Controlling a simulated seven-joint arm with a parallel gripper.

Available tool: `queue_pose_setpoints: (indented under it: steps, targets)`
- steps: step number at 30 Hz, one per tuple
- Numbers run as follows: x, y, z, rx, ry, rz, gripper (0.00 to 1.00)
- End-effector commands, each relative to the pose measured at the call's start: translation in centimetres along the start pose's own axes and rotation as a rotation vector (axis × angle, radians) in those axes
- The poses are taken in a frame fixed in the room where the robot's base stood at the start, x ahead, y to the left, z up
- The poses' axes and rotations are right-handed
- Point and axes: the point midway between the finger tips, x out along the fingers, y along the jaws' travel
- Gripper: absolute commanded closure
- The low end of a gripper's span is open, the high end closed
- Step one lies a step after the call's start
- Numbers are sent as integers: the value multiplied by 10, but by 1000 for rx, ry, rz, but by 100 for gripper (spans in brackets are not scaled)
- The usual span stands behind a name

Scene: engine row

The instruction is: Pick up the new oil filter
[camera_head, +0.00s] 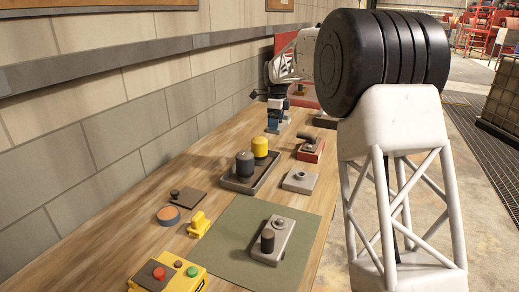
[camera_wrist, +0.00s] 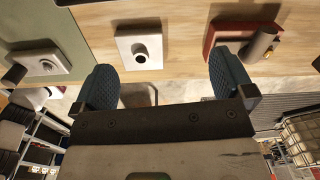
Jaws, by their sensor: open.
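A grey tray (camera_head: 234,183) on the bench holds two upright cylinders side by side: a dark grey one (camera_head: 244,164) and a yellow one (camera_head: 260,147). A third, dark cylinder (camera_head: 267,240) stands on a light grey block (camera_head: 282,237) on the green mat. No label shows which is the new oil filter. My gripper (camera_head: 277,118) is beyond the tray, towards the far end of the bench. In the wrist view my gripper (camera_wrist: 163,82) has its blue fingers wide apart, with nothing between them. The tray and its cylinders do not show there.
A grey block with a stud (camera_head: 300,180) and a red block with a dark cylinder (camera_head: 311,149) stand right of the tray. A yellow box with buttons (camera_head: 170,275), a small yellow item (camera_head: 198,224) and an orange-rimmed disc (camera_head: 168,215) lie nearer. A wall borders the left.

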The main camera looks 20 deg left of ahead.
Motion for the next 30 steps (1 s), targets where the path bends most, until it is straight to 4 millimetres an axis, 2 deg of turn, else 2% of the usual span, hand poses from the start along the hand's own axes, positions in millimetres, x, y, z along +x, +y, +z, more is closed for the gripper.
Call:
queue_pose_setpoints:
  steps: [1, 6, 12, 26, 30]
  targets:
    - [9, -5, 14, 16, 1, 4, 0]
    - [30, -18, 48, 82, 5, 12, 0]
    - [45, -26, 71, 128, 8, 18, 0]
    - [49, -27, 76, 140, 9, 19, 0]
    - [56, -27, 76, 140, 9, 20, 0]
